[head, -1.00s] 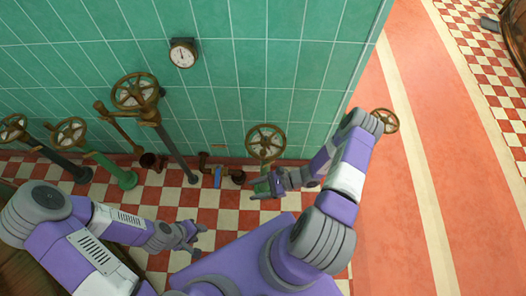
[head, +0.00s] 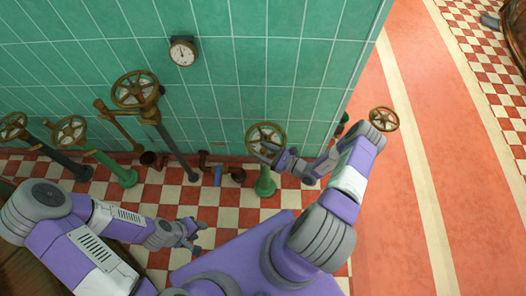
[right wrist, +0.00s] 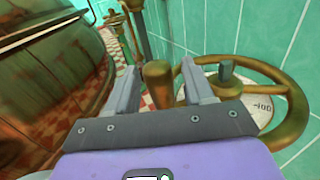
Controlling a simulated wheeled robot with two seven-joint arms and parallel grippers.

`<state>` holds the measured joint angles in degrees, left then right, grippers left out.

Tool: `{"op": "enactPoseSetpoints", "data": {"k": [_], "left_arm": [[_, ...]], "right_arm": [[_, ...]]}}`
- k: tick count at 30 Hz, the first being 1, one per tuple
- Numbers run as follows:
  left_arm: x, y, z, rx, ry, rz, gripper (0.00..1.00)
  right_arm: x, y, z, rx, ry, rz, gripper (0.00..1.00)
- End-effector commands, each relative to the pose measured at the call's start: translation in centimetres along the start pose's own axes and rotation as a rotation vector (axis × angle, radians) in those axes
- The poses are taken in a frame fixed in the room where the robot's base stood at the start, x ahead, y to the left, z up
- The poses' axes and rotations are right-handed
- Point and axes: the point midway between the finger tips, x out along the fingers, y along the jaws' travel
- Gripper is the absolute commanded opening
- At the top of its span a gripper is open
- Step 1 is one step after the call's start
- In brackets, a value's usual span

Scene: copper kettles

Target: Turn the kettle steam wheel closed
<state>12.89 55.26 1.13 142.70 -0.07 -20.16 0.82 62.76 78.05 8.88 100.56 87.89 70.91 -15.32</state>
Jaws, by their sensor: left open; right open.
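A brass handwheel (head: 265,137) stands on a green post (head: 264,183) in front of the green tiled wall. My right gripper (head: 263,152) is at its lower rim, open. In the right wrist view the wheel's rim (right wrist: 296,112) fills the right side, over a pale marked disc (right wrist: 252,108). An upright brass knob (right wrist: 158,84) stands between the two open fingers of my right gripper (right wrist: 162,88); contact cannot be told. My left gripper (head: 193,235) is open and empty above the checkered floor, away from the wheels.
Other handwheels stand at the left (head: 135,90), further left (head: 70,131) and right (head: 384,119). A round gauge (head: 183,51) hangs on the wall. Low pipes with a blue part (head: 218,176) run along the wall base. A large coppery vessel (right wrist: 50,75) is left in the wrist view.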

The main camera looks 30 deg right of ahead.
Motion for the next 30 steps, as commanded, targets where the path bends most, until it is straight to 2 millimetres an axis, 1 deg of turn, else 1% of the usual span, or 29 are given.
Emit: {"op": "enactPoseSetpoints", "data": {"k": [3, 8, 9, 11, 18, 19, 26, 30], "left_arm": [[0.02, 0.0, 0.0, 0.0, 0.0, 0.0, 0.43], [0.01, 0.0, 0.0, 0.0, 0.0, 0.0, 0.43], [0.01, 0.0, 0.0, 0.0, 0.0, 0.0, 0.43], [0.01, 0.0, 0.0, 0.0, 0.0, 0.0, 0.43], [0.01, 0.0, 0.0, 0.0, 0.0, 0.0, 0.43], [0.01, 0.0, 0.0, 0.0, 0.0, 0.0, 0.43], [-0.01, 0.01, 0.0, 0.0, 0.0, 0.0, 0.43], [-0.25, 0.1, 0.01, 0.0, 0.0, 0.0, 0.43]], "right_arm": [[0.31, 0.03, 0.0, 0.0, 0.0, 0.001, 0.52], [0.29, 0.03, 0.0, 0.0, 0.001, 0.001, 0.52], [0.29, 0.03, -0.01, 0.0, 0.001, 0.001, 0.49], [0.28, 0.03, -0.01, 0.0, 0.001, 0.001, 0.4], [0.26, 0.03, -0.01, 0.0, 0.001, 0.001, 0.03], [0.26, 0.03, -0.01, 0.0, 0.001, 0.001, 0.0], [0.24, 0.0, -0.01, 0.001, 0.001, -0.002, 0.0], [0.13, -0.41, 0.01, 0.003, 0.002, -0.034, 0.0]]}}
